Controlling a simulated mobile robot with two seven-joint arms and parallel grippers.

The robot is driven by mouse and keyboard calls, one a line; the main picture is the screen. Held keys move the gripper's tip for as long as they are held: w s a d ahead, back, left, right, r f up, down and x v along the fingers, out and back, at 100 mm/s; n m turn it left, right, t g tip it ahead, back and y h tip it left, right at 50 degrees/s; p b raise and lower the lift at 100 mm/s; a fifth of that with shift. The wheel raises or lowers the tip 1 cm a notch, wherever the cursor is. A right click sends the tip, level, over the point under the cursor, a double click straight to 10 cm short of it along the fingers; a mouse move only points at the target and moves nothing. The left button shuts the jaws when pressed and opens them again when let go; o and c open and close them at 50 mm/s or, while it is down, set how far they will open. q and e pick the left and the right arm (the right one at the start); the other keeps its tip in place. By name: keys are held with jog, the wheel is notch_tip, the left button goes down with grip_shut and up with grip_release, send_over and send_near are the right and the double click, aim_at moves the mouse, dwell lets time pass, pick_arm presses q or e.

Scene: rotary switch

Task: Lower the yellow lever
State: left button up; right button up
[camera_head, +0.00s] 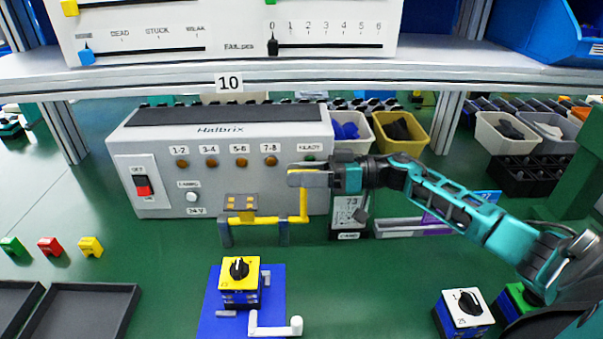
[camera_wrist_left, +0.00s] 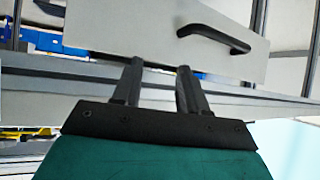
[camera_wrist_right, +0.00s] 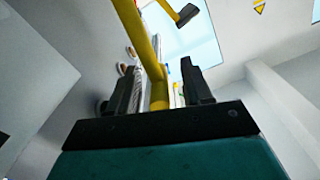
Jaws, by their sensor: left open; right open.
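The yellow lever (camera_head: 304,203) has an upright arm at the right end of a yellow shaft (camera_head: 262,220), carried on grey supports in front of the grey Halbrix box. My right gripper (camera_head: 308,179) reaches in from the right at the top of the upright arm and hides its end. In the right wrist view the gripper (camera_wrist_right: 160,88) is open, with the yellow lever (camera_wrist_right: 140,38) running between its fingers; I cannot tell whether they touch it. My left gripper (camera_wrist_left: 157,85) shows only in the left wrist view, open and empty, in front of a pale panel with a black handle.
The Halbrix box (camera_head: 240,140) stands behind the lever. A shelf edge (camera_head: 350,72) crosses above. A yellow and blue rotary switch (camera_head: 240,285) sits on a blue plate in front, with a white crank (camera_head: 275,327) beside it.

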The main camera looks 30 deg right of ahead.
grip_shut()
dwell(0.5)
